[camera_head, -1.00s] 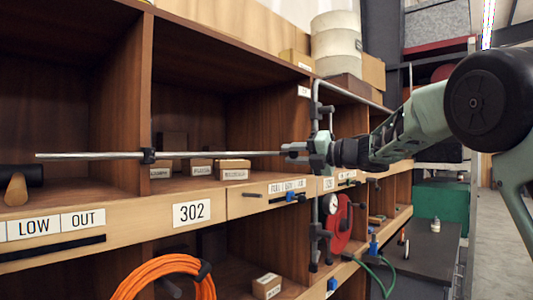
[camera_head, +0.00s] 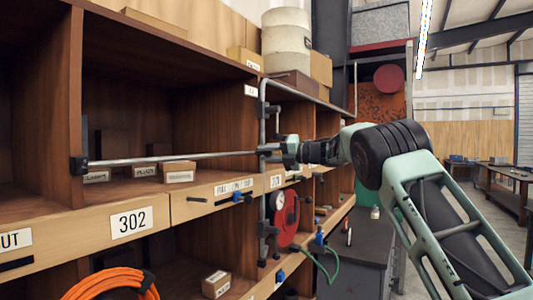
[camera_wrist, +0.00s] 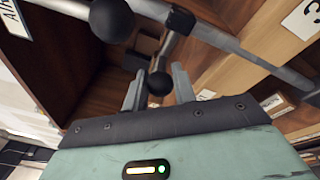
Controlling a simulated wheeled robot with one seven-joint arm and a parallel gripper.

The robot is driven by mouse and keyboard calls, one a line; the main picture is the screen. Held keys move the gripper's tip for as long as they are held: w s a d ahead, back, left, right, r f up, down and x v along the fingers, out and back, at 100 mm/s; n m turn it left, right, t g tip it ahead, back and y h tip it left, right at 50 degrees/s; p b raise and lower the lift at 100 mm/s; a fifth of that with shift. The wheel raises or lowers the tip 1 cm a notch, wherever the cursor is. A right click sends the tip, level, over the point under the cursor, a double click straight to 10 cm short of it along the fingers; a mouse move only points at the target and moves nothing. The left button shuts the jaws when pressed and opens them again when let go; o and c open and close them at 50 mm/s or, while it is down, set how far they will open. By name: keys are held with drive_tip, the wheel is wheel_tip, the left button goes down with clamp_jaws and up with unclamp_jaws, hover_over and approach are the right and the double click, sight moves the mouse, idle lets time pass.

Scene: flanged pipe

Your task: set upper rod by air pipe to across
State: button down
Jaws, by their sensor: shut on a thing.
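The upper rod (camera_head: 170,159) is a thin metal bar running nearly level across the front of the shelf bay. Its left end meets a black fitting (camera_head: 78,165) on the upright divider; I cannot tell how deeply it sits there. Its right end is near the grey air pipe (camera_head: 263,130), which stands vertically. My gripper (camera_head: 279,149) is just right of the pipe. In the wrist view, my gripper (camera_wrist: 158,92) is shut on a short handle (camera_wrist: 166,48) with a black ball end (camera_wrist: 159,83) between the fingers. The rod's joint is partly hidden.
Small labelled boxes (camera_head: 179,172) stand in the bay behind the rod. A red disc (camera_head: 287,220) with a gauge and an orange hose (camera_head: 110,285) are lower down. A grey cabinet (camera_head: 355,250) stands beyond. The aisle at right has open floor.

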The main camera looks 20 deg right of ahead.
drive_tip(key=shift+d, duration=0.2)
drive_tip(key=c, duration=1.4)
unclamp_jaws()
drive_tip(key=shift+w, duration=0.1)
drive_tip(key=shift+c, duration=0.2)
drive_tip(key=shift+o, duration=1.4)
drive_tip(key=shift+w+d, duration=0.1)
drive_tip(key=b+v, duration=0.7)
drive_tip(key=v, duration=1)
drive_tip(key=shift+s+b, duration=0.35)
drive_tip(key=shift+r, duration=0.1)
